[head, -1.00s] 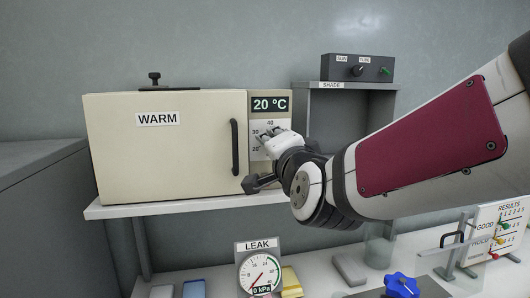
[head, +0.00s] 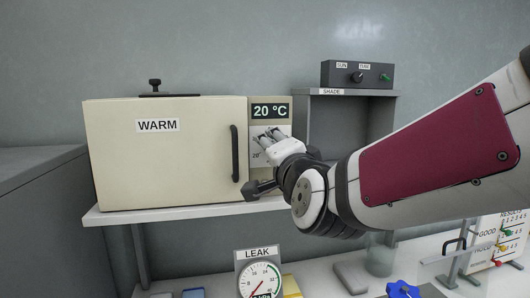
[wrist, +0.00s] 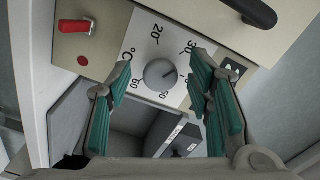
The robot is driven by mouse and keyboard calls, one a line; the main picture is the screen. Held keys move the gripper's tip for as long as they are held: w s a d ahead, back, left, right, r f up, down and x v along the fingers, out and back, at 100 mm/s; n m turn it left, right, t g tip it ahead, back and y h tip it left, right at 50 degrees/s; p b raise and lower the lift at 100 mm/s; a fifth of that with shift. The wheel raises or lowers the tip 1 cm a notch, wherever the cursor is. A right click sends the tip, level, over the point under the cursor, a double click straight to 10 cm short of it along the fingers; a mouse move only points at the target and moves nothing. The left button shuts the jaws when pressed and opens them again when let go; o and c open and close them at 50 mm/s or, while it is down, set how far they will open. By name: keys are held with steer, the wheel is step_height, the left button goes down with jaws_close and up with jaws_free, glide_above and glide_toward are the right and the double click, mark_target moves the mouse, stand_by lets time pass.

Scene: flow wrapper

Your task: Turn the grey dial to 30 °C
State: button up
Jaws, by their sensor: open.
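The grey dial (wrist: 160,73) is a round knob on a white scale plate in the wrist view, with 20, 30, 50 and 60 readable around it. Its pointer direction is hard to make out. The display (head: 270,111) above it in the head view reads 20 °C. My gripper (wrist: 160,66) is open, with one green-padded finger on each side of the dial; I cannot tell whether either pad touches it. In the head view my gripper (head: 267,139) is in front of the scale plate and hides the dial and most of the numbers.
The panel belongs to the cream WARM oven (head: 165,155), whose black door handle (head: 235,153) is just left of my gripper. A red switch (wrist: 75,26) is near the dial. A LEAK gauge (head: 260,280) stands below, and a SHADE shelf (head: 345,92) is to the right.

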steer(key=v, duration=0.7)
steer(key=shift+s, duration=0.2)
steer(key=s+d+f+n+g+h, duration=0.2)
steer(key=s+d+f+n+g, duration=0.3)
steer(key=s, duration=0.6)
steer(key=s+d+f+n+g+h, duration=0.1)
steer(key=s+d+f+n+g, duration=0.5)
steer(key=s+f, duration=0.5)
steer(key=d+f+g, duration=0.1)
steer(key=d+g, duration=0.1)
steer(key=d, duration=0.1)
steer(key=shift+d+h, duration=0.35)
steer(key=shift+h, duration=0.05)
steer(key=shift+f, duration=0.15)
